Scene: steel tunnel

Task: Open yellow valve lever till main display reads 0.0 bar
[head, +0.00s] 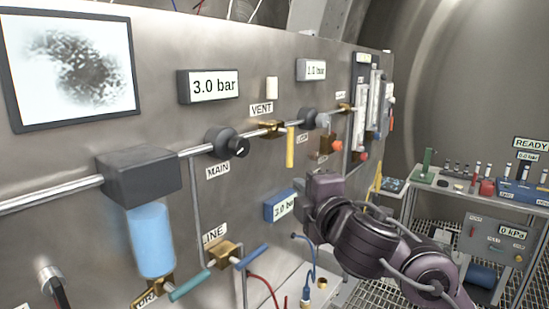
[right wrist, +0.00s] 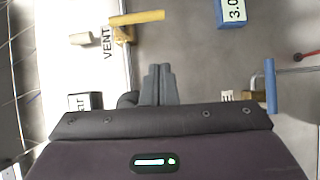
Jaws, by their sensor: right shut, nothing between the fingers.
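The yellow valve lever (head: 290,147) hangs straight down from a brass valve (head: 271,128) labelled VENT, across the pipe's line. It also shows at the top of the right wrist view (right wrist: 138,18). The main display (head: 208,86) reads 3.0 bar. My right gripper (right wrist: 159,70) is shut and empty, in front of the panel and apart from the yellow lever. In the head view its purple wrist (head: 325,188) is right of and below the lever, and the fingers are mostly hidden. My left gripper is not in view.
A smaller display (head: 311,70) reads about 1.0 bar; a blue gauge (head: 280,206) reads 3.0 bar. The black MAIN knob (head: 228,143) sits left of the lever. Teal (head: 190,284) and blue (head: 250,257) levers are below. A bench (head: 440,185) stands at right.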

